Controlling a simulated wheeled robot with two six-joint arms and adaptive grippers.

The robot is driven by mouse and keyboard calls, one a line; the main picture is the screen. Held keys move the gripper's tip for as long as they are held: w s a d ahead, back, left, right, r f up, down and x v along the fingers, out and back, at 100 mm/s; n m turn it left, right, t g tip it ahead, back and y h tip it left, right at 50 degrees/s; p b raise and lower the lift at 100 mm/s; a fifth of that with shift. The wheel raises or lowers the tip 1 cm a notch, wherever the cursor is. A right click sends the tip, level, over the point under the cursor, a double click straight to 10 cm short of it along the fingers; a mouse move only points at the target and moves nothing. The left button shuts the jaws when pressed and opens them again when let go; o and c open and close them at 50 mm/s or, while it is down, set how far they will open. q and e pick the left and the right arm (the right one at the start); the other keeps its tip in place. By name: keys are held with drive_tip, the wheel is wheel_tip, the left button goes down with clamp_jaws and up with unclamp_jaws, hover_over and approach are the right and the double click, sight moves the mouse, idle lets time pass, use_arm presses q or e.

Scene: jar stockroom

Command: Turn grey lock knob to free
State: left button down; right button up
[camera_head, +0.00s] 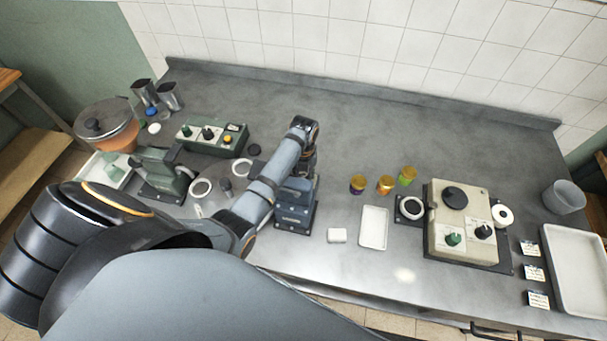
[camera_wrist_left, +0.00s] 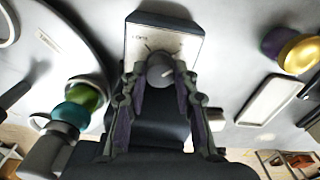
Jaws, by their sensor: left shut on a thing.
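The grey lock knob (camera_wrist_left: 160,66) sits on the light label plate (camera_wrist_left: 178,44) of a small box, seen in the wrist view. My left gripper (camera_wrist_left: 160,80) is shut on the knob, one finger on each side. A small label and fine marks show on the plate, but the knob's exact setting is too small to read. In the head view the dark blue-grey lock box (camera_head: 294,214) stands near the middle of the counter, under my left arm. My arm hides the knob there. My right gripper is not in view.
A white block (camera_head: 337,235), a white tray (camera_head: 373,228) and jars (camera_head: 385,184) stand to the right, before a beige machine (camera_head: 458,222). The back middle counter is clear.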

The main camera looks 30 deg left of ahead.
use_arm(q)
drive_tip(key=c, duration=1.3)
unclamp_jaws()
wheel_tip(320, 180, up, 12)
